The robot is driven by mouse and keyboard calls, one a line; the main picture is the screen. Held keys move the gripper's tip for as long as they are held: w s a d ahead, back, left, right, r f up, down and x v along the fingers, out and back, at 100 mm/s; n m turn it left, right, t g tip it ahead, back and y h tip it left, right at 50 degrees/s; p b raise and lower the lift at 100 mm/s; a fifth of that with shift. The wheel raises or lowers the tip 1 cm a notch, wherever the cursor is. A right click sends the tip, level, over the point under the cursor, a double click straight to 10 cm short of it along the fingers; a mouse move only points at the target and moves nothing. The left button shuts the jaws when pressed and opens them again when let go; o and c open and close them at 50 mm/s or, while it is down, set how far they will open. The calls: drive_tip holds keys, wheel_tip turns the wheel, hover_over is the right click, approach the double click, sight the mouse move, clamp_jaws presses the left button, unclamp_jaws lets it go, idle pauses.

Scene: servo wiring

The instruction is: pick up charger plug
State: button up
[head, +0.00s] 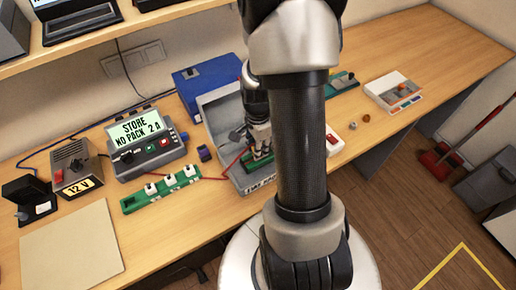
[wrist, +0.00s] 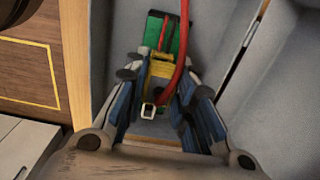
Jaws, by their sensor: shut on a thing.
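The charger plug (wrist: 161,70) looks like a small yellow connector with red cable beside it, seen between my fingers in the wrist view. A pale square end (wrist: 148,111) shows close to it. My gripper (wrist: 160,85) is shut on the plug, one finger on each side. In the head view my gripper (head: 258,142) points down inside the open grey case (head: 223,112). A green piece (wrist: 176,36) lies just beyond the fingertips, on the case floor; I cannot tell whether the plug touches it. The plug is hidden in the head view.
The charger (head: 148,143) reads "STORE NO PACK 2 A"; a red cable (head: 208,178) runs from it towards the case. The case walls stand close around my gripper. A green strip (head: 161,190), a 12 V supply (head: 73,168) and a blue box (head: 200,82) stand nearby.

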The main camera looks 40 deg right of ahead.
wheel_tip(320, 180, up, 18)
drive_tip(key=p, duration=0.4)
drive_tip(key=shift+r, duration=0.2)
